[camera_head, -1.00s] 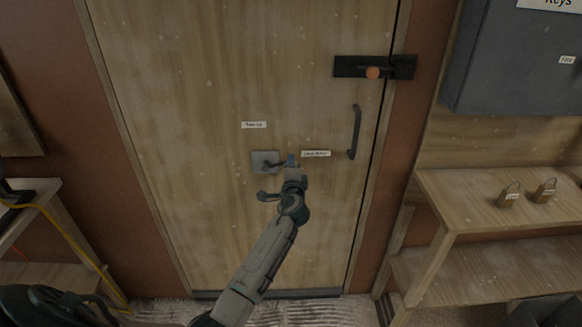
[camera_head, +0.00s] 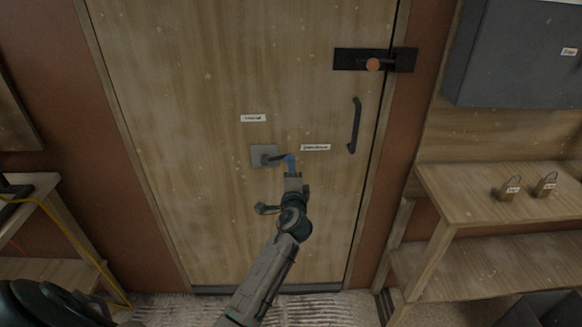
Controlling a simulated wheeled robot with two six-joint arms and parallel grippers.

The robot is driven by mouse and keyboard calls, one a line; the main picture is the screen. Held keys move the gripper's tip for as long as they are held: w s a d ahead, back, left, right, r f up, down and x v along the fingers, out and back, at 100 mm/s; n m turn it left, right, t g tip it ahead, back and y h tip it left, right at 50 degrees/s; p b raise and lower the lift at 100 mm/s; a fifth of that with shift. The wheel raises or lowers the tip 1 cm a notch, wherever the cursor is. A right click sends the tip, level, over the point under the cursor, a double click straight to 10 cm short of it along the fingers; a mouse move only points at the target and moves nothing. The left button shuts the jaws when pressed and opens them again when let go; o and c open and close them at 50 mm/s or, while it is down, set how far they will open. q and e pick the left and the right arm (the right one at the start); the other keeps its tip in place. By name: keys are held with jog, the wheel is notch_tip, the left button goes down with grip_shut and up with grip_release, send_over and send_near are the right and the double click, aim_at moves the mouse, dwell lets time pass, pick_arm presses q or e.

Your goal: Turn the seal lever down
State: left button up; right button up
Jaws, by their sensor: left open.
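The seal lever (camera_head: 277,157) is a dark handle on a square grey plate (camera_head: 259,156) on the wooden door. It points right, nearly level. My left gripper (camera_head: 292,174) reaches up from below and is open at the lever's right end. A narrow blue piece (camera_head: 290,163) shows between the lever's end and the gripper; I cannot tell which it belongs to, or whether the gripper touches the lever. My right gripper is not in view.
Small labels sit above the plate (camera_head: 253,118) and right of it (camera_head: 315,147). A dark pull handle (camera_head: 356,125) and a black bolt (camera_head: 348,60) with an orange knob are on the right. A shelf (camera_head: 465,205) with two padlocks stands at right; a grey cabinet (camera_head: 510,50) hangs above.

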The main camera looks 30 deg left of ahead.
pick_arm(q)
jog(key=v, duration=0.4)
jog(key=shift+w, duration=0.1)
dwell(0.3)
jog(key=s+d+f+g+h, duration=0.1)
jog(key=s+f+h, duration=0.1)
jog(key=f, duration=0.9)
jog(key=s+d+f+g+h, duration=0.1)
jog(key=f+g+h, duration=0.1)
jog(key=f, duration=0.9)
jog(key=s+f+n+g+h, duration=0.1)
jog(key=s+f+n+g, duration=0.1)
jog(key=s+f, duration=0.7)
jog(key=s+f+n+g+h, duration=0.2)
jog(key=s+f, duration=0.3)
jog(key=f, duration=0.7)
jog(key=s+f+n+g, duration=0.2)
jog(key=s+f, duration=0.4)
jog(key=s, duration=0.7)
jog(key=s+f+n+g+h, duration=0.1)
jog(key=s+f+n+g, duration=0.1)
jog(key=s+f, duration=0.5)
jog(key=s+f+n+g, duration=0.2)
jog(key=s+f, duration=0.5)
jog(key=s, duration=1.1)
jog(key=shift+s+d+n+g+h, duration=0.35)
jog(key=shift+s+n+g+h, duration=0.05)
jog(key=shift+n, duration=0.3)
